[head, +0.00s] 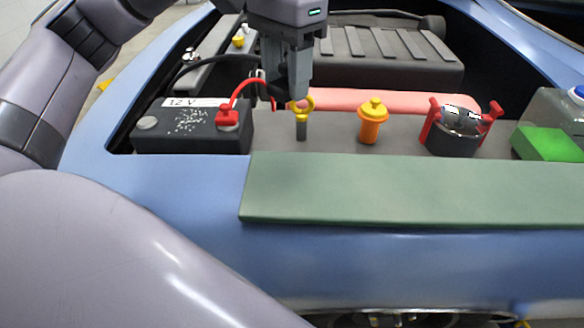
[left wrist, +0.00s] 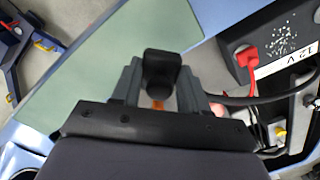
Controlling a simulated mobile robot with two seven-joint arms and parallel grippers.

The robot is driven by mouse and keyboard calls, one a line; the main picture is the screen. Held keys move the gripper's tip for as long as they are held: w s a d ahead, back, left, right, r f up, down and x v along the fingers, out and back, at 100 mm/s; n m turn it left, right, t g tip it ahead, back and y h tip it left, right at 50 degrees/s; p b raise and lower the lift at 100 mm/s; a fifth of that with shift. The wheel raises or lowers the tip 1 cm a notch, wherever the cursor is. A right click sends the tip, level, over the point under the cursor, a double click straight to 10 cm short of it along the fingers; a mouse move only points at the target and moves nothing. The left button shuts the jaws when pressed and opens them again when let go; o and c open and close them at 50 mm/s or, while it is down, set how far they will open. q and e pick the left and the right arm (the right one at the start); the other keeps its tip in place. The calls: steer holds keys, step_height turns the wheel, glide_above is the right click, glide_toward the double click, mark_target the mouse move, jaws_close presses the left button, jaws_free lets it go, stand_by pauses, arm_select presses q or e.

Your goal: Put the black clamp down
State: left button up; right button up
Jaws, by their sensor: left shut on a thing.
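My left gripper (head: 297,98) hangs, pointing down, above the engine bay, just right of the battery. It is shut on the black clamp (left wrist: 161,68), which shows between the two fingers in the left wrist view. In the head view the fingers mostly hide the clamp. A black cable (left wrist: 245,100) runs off to the right in the wrist view. The battery (head: 185,138), marked 12 V, has a red clamp (head: 228,118) on its right terminal and a bare grey terminal (head: 148,123) at its left. My right gripper is in neither view.
A yellow-ringed dipstick (head: 302,122) stands just below the gripper. An orange cap (head: 371,124), a reservoir with red handles (head: 455,135) and a green-filled bottle (head: 550,140) stand to the right. A green mat (head: 400,192) lies clear along the blue front edge.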

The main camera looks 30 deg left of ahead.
arm_select(q)
glide_above(287, 181)
step_height(287, 181, down, 12)
steer(key=shift+f+p, duration=0.25)
steer(key=shift+p, duration=0.05)
step_height(287, 181, down, 5)
steer(key=shift+r, duration=0.1)
steer(key=shift+f, duration=0.25)
steer(key=shift+f, duration=0.15)
steer(key=o, duration=1.1)
steer(key=shift+c, duration=0.2)
